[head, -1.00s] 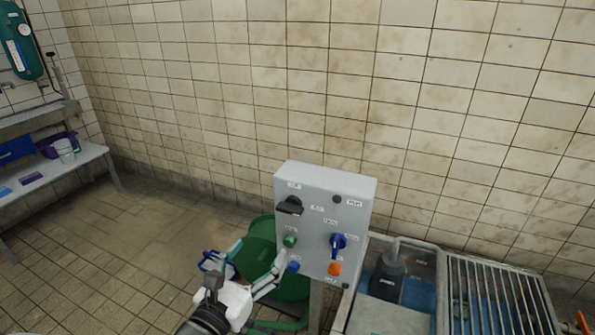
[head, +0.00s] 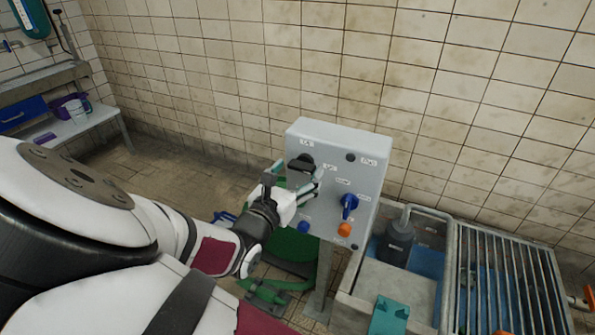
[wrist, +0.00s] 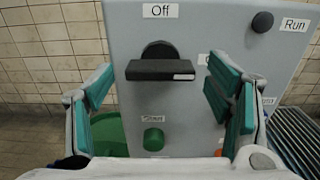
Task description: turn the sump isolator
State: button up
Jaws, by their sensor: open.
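The sump isolator appears to be the black rotary handle (head: 301,162) on the upper left of the grey control box (head: 345,150). In the wrist view the handle (wrist: 160,70) lies level, with a white mark at its right end. An "Off" label is above it, and a partly hidden label starting with "O" is to its right. My gripper (head: 308,188) is in front of the box. In the wrist view its green-padded fingers (wrist: 160,88) are open, one on each side of the handle, with visible gaps and no contact seen.
A green button (wrist: 153,139) is below the handle, and a black knob (wrist: 262,22) by "Run" is at upper right. A blue handle (head: 349,204), orange button (head: 344,230) and blue button (head: 303,227) are lower. A grated basin (head: 505,270) stands right; a bench (head: 75,130) left.

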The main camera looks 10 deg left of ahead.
jog(key=c, duration=1.2)
jog(key=shift+o, duration=0.2)
jog(key=shift+r+p, duration=0.1)
jog(key=shift+p, duration=0.35)
jog(key=n+p, duration=0.2)
jog(key=p, duration=0.2)
jog(key=shift+d+r+n, duration=0.1)
jog(key=shift+n, duration=0.3)
jog(key=n+p, duration=0.5)
jog(key=shift+n, duration=0.3)
jog(key=n+p, duration=0.2)
jog(key=n, duration=0.2)
jog(key=shift+n+p, duration=0.3)
jog(key=shift+p, duration=0.05)
jog(key=n, duration=0.2)
jog(key=n+p, duration=0.1)
jog(key=n, duration=0.1)
jog(key=shift+f+n, duration=0.2)
jog(key=shift+n, duration=0.2)
